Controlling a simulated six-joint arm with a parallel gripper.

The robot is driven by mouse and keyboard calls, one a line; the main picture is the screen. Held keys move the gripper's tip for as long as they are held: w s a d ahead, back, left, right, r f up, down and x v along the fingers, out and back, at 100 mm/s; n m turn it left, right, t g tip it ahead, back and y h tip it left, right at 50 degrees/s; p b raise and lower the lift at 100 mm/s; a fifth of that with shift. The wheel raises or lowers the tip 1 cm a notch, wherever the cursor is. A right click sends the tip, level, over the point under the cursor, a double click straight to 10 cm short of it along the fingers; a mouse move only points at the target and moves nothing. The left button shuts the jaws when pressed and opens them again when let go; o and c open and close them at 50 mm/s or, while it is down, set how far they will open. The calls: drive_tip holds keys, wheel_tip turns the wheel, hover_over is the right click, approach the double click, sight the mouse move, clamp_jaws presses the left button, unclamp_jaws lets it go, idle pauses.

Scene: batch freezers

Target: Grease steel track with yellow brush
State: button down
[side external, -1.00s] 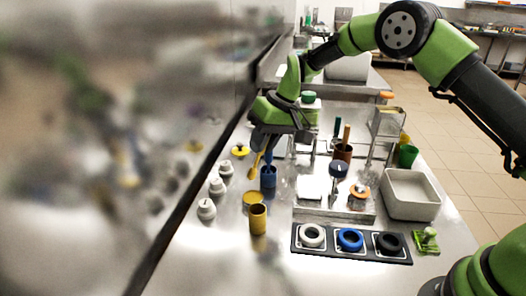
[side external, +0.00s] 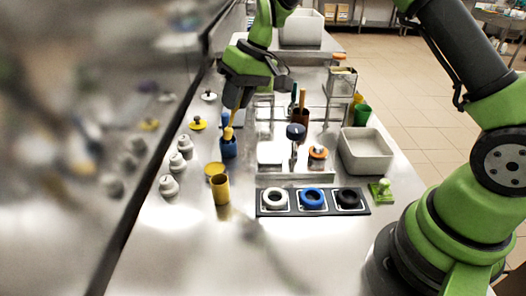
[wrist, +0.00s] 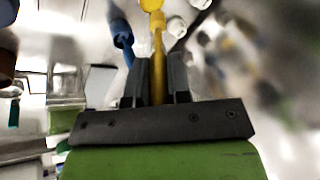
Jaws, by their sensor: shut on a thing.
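My gripper (side external: 239,98) is shut on the handle of the yellow brush (side external: 230,129), which hangs with its head down. The brush also shows in the wrist view (wrist: 157,55), its handle between my fingers (wrist: 157,85) and its head at the top edge. In the side view its head appears just above and behind the blue cup (side external: 229,149); the contact is unclear. A low steel piece (side external: 300,177) lies behind the dark tray; I cannot tell whether it is the steel track. The yellow cup (side external: 221,191) stands empty of a visible brush, nearer the camera.
A blue brush (wrist: 123,38) is close beside the yellow one. White-grey knobs (side external: 177,163) line the left. The dark tray (side external: 362,208) bears white, blue and black rings. A white bin (side external: 366,153) and a green block (side external: 380,191) are at right. The front counter is clear.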

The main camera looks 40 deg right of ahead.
drive_tip(key=s+d+r, duration=0.3)
drive_tip(key=s+r, duration=0.1)
drive_tip(key=s, duration=0.7)
drive_tip(key=w+f+g+h, duration=0.1)
drive_tip(key=w+f+h, duration=0.2)
drive_tip(key=w+h, duration=0.1)
drive_tip(key=shift+w+d+n, duration=0.4)
drive_tip(key=shift+w, duration=0.3)
